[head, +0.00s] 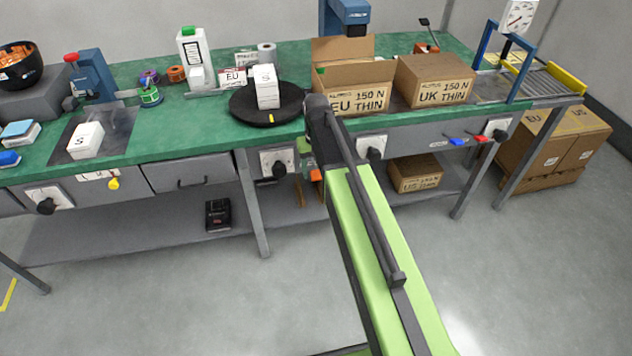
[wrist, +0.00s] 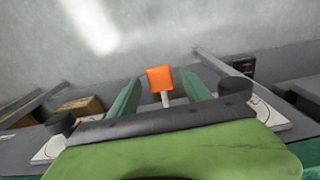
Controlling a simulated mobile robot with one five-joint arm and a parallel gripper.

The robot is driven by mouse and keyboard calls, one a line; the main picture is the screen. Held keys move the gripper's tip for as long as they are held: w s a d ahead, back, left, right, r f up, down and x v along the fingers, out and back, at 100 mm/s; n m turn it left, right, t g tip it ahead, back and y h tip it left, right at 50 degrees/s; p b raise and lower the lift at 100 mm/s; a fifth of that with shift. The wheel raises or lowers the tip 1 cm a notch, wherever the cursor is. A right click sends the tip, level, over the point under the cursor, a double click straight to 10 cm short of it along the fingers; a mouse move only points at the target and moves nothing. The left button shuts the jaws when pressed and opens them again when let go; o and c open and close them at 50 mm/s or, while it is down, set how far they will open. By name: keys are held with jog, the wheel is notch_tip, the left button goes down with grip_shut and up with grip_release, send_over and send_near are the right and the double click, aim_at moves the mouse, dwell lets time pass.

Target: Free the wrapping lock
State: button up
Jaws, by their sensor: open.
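An orange-ended lever (wrist: 160,78) with a pale stem stands out from the front of the bench in the wrist view. My gripper (wrist: 156,72) is open, with one green finger on each side of the lever; I cannot tell whether either finger touches it. In the head view my arm hides most of the gripper and the lever; a small orange patch (head: 316,175) shows beside the arm under the bench edge. The black turntable (head: 250,115) with a yellow mark lies on the bench above, with a white box marked S (head: 266,87) standing on it.
Black knobs on pale plates flank the lever, one on the left (head: 279,166) and one on the right (head: 371,150). Cartons marked EU THIN (head: 357,101) and UK THIN (head: 443,95) stand on the green bench (head: 205,121). The floor in front is clear.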

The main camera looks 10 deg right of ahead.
jog(key=shift+f, duration=0.2)
grip_shut()
dwell(0.3)
dwell(1.0)
